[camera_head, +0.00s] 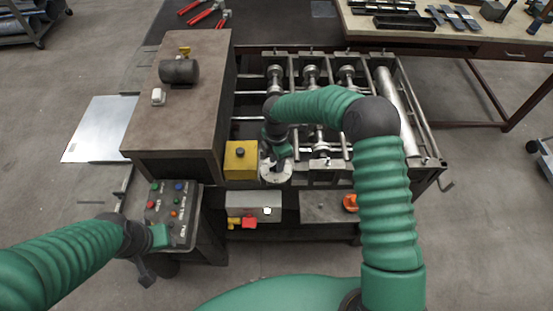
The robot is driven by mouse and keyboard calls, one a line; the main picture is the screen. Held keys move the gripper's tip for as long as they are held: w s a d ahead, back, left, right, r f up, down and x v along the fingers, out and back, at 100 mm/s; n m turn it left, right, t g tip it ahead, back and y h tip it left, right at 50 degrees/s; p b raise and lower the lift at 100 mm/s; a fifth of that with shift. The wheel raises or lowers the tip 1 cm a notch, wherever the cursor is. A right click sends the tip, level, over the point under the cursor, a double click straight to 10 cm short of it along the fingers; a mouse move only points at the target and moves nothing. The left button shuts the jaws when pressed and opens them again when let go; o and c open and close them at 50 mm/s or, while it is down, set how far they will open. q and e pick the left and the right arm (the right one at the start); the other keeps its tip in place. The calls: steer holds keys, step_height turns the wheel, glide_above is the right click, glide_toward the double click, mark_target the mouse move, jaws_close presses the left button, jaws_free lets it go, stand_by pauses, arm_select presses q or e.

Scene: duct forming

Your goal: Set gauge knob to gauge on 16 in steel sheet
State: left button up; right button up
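The gauge knob appears to be the round pale metal dial (268,176) on the front of the forming machine, beside a yellow box. My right arm arches over the machine, and its gripper (281,164) points down at the dial, covering part of it. I cannot tell whether its fingers touch or grip it. The steel sheet (97,128) is a flat grey plate lying at the left of the machine. Any gauge marking on it is too small to read. My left gripper (147,276) hangs low, in front of the control panel; its fingers are small and dark.
The control panel (173,215) with coloured buttons stands at the front left. The yellow box (240,160) is just left of the dial. Rollers (311,75) and rails fill the machine's open right half. A workbench (420,35) with tools stands behind, at right.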

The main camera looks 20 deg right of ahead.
steer(key=shift+a, duration=0.1)
steer(key=shift+c, duration=0.4)
jaws_close()
